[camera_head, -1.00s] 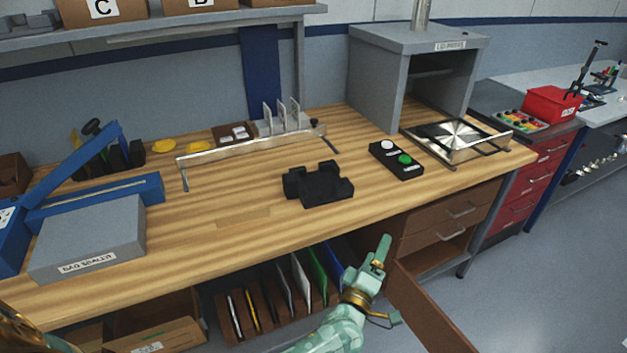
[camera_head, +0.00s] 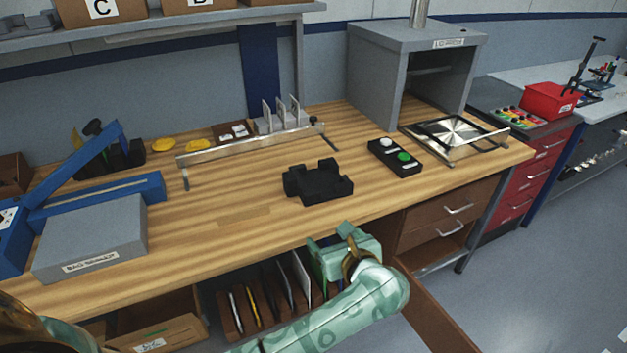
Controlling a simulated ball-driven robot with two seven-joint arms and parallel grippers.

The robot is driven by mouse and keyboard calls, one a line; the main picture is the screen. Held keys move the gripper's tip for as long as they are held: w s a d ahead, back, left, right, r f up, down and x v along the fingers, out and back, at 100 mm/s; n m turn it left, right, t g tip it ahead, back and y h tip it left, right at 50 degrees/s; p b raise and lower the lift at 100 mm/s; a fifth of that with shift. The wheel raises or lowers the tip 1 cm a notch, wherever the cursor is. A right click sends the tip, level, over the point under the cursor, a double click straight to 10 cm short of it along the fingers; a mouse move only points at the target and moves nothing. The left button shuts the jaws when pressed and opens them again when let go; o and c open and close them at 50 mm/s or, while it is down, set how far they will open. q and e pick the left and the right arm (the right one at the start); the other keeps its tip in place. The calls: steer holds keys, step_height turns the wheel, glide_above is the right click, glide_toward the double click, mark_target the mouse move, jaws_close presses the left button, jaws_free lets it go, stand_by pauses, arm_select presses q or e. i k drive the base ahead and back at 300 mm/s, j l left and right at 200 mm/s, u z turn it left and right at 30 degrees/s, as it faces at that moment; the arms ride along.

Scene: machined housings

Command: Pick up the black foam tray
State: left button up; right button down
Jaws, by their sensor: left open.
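The black foam tray (camera_head: 318,183) lies on the wooden bench top, left of the button box. It is a dark block with notches and raised corners. My left gripper (camera_head: 342,246), pale green, is at the bench's front edge, below and slightly right of the tray in the picture. It is open, apart from the tray, and nothing shows between its jaws. Its fingers are partly hidden by its own body and wrist. My right gripper is not in view.
A button box (camera_head: 396,158) with white and green buttons sits right of the tray. A metal rail (camera_head: 250,146) stands behind it.

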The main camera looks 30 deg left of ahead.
mark_target(324, 183)
steer(key=i+j, duration=0.65)
steer(key=j, duration=0.15)
